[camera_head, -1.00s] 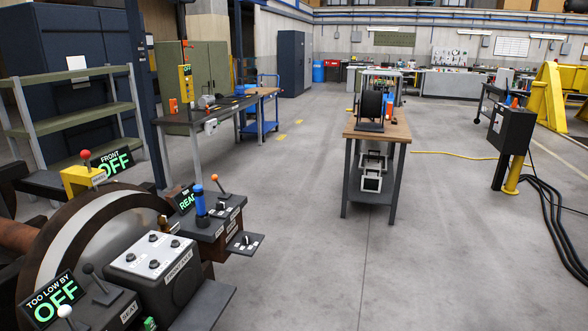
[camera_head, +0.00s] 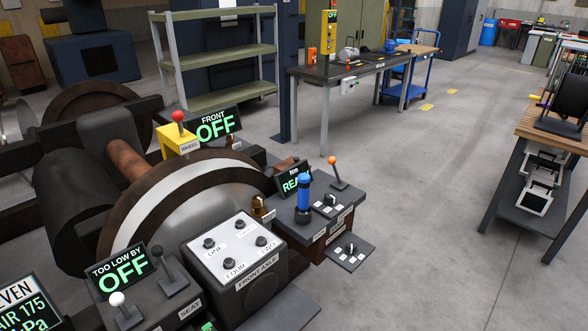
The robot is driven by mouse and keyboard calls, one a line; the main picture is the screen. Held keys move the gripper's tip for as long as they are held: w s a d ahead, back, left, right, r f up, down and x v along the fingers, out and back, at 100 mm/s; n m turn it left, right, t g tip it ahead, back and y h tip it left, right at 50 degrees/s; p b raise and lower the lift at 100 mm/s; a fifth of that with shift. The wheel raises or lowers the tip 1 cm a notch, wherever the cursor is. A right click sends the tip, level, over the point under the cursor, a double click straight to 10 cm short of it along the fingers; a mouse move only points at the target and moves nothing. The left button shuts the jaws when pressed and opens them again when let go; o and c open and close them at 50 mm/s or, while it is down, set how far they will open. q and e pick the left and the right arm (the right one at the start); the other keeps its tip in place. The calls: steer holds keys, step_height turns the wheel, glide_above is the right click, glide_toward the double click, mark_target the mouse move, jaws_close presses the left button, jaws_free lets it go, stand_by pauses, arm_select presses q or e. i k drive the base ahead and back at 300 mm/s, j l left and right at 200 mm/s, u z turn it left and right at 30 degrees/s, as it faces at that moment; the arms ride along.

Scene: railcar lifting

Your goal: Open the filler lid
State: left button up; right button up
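I cannot make out a filler lid in this view. A grey front axle box (camera_head: 240,262) with several dark knobs on its pale top stands at the lower middle, in front of a large wheel (camera_head: 185,200). To its right is a dark control box with a blue upright cylinder (camera_head: 304,198), an orange-tipped lever (camera_head: 334,170) and small switches. Neither of my grippers is in view.
A yellow wheel block (camera_head: 178,141) with a red-knobbed lever sits behind the wheel. A green shelf rack (camera_head: 215,50) and a dark workbench (camera_head: 345,68) stand behind. A wood-topped table (camera_head: 550,130) is at right. Open floor (camera_head: 430,190) lies between.

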mark_target(282, 165)
steer(key=i+l+u, duration=0.8)
steer(key=l, duration=0.25)
steer(key=i, duration=0.05)
